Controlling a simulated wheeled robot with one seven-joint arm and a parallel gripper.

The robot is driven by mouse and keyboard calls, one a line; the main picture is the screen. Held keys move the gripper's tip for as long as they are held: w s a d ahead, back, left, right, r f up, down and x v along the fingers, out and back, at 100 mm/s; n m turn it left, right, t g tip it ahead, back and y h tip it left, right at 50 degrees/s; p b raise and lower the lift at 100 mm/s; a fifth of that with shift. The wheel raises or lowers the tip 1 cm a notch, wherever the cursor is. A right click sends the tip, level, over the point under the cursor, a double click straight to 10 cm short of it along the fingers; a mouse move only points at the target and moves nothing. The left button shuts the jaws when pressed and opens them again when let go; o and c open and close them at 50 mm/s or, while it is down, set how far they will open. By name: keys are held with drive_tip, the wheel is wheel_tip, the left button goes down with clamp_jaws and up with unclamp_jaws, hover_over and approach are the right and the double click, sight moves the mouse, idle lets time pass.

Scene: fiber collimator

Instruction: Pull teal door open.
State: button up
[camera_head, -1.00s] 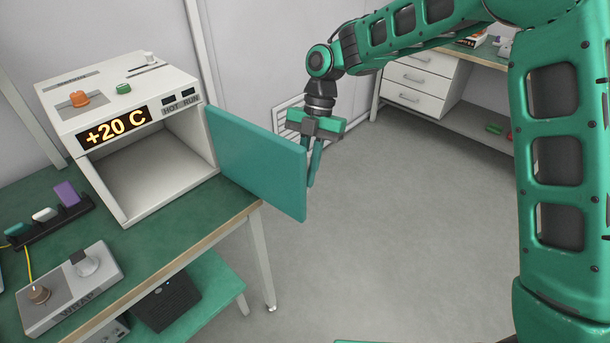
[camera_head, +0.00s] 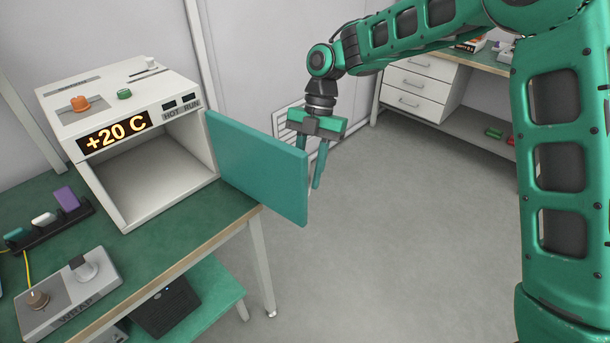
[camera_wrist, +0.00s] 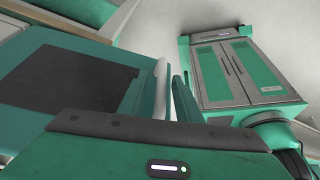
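The teal door (camera_head: 258,166) stands swung wide open from the right side of the white chamber (camera_head: 150,205), whose empty inside shows. My gripper (camera_head: 313,178) is at the door's free edge, on its far side; one finger shows past the edge and the other is partly hidden behind the door. In the wrist view a pale upright bar (camera_wrist: 161,88), which looks like the door's handle, stands between my gripper's fingers (camera_wrist: 165,85). A small gap shows beside the bar, and the fingers look open around it.
The chamber sits on a green-topped table (camera_head: 190,215) and its display reads +20 C. A WRAP box (camera_head: 75,290) and a dark rack (camera_head: 48,230) are at the left. A drawer cabinet (camera_head: 415,85) stands at the back. The floor right of the door is clear.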

drive_tip(key=v, duration=0.9)
drive_tip(key=shift+w+r, duration=0.2)
drive_tip(key=shift+r, duration=0.15)
drive_tip(key=shift+d, duration=0.1)
drive_tip(key=s+d+r+m+t, duration=0.1)
drive_tip(key=s+d+m, duration=0.2)
drive_tip(key=d+m, duration=0.5)
drive_tip(key=s+d+r+m+t, duration=0.1)
drive_tip(key=s+d+m, duration=0.2)
drive_tip(key=d+m, duration=0.55)
drive_tip(key=s+d+r+m+t, duration=0.1)
drive_tip(key=s+d+m, duration=0.25)
drive_tip(key=d, duration=0.85)
drive_tip(key=s+d+f+m, duration=0.3)
drive_tip(key=s+d+m, duration=0.4)
drive_tip(key=s+m, duration=0.2)
drive_tip(key=s+d+f+m+t+h, duration=0.1)
drive_tip(key=s+d+f+m, duration=0.1)
drive_tip(key=s+d+m, duration=0.6)
drive_tip(key=s+m, duration=0.1)
drive_tip(key=s, duration=0.3)
drive_tip(key=shift+f, duration=0.35)
